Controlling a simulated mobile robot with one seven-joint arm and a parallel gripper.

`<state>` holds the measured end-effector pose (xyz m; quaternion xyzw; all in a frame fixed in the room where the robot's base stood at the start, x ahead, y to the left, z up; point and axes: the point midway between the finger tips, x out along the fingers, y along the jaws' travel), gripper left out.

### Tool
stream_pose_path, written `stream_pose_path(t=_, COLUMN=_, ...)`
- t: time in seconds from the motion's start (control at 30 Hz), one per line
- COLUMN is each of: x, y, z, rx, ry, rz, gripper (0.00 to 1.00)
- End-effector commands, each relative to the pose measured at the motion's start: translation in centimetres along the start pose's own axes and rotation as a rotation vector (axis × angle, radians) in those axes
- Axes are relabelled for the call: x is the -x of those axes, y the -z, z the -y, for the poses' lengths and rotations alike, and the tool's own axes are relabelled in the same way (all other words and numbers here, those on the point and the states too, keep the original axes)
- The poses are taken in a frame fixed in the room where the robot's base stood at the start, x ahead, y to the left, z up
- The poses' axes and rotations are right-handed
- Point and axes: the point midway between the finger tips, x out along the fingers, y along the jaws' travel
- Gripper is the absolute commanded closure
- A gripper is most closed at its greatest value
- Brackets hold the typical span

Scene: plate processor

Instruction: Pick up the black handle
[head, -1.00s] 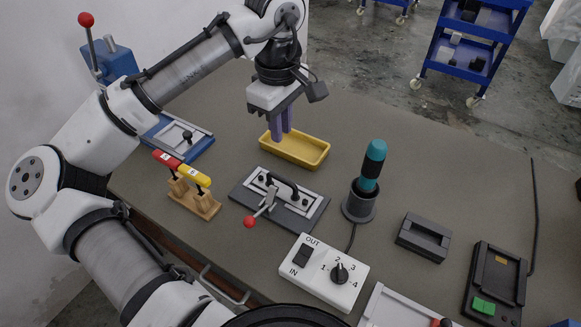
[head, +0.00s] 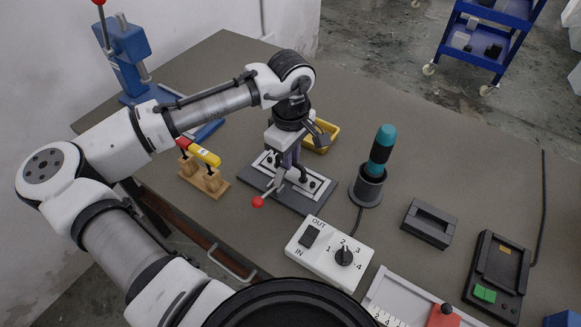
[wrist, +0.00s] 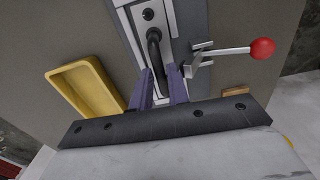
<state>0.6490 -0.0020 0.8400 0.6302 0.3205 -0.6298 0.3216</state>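The black handle (wrist: 154,50) is a curved bar on a light metal plate (wrist: 128,22) set in a dark grey base (wrist: 187,20). In the head view, part of the handle (head: 303,174) shows beside my gripper (head: 288,157), and my gripper hides the rest. My gripper is down at the fixture. In the wrist view, its two purple fingers (wrist: 160,72) are apart, one on each side of the handle's near part. A gap seems to show between fingers and handle, so I see no firm grip. The handle sits on its plate.
A red-balled lever (head: 258,201) stands close by the fingers on the fixture. A yellow tray (head: 322,138) lies just behind. A teal-handled tool (head: 381,150) stands in a holder to the right. A wooden stand (head: 205,181) is left, and a white switch box (head: 329,251) is in front.

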Motion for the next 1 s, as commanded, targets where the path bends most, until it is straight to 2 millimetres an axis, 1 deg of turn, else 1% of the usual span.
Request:
stream_pose_path(t=0.1, x=-0.6, y=0.0, z=0.0, rx=0.001, ry=0.001, rz=0.000, gripper=0.83)
stream_pose_path(t=0.27, x=-0.6, y=0.0, z=0.0, rx=0.001, ry=0.000, rz=0.000, gripper=0.83)
stream_pose_path(t=0.3, x=-0.6, y=0.0, z=0.0, rx=0.001, ry=0.000, rz=0.000, gripper=0.86)
stream_pose_path(t=0.4, x=-0.6, y=0.0, z=0.0, rx=0.001, ry=0.000, rz=0.000, gripper=0.99)
stream_pose_path(t=0.43, x=-0.6, y=0.0, z=0.0, rx=0.001, ry=0.000, rz=0.000, gripper=1.00)
stream_pose_path(t=0.83, x=-0.4, y=0.0, z=0.0, rx=0.001, ry=-0.001, rz=0.000, gripper=1.00)
stream_pose_path(t=1.0, x=0.8, y=0.0, z=-0.1, rx=0.001, ry=-0.003, rz=-0.001, gripper=1.00)
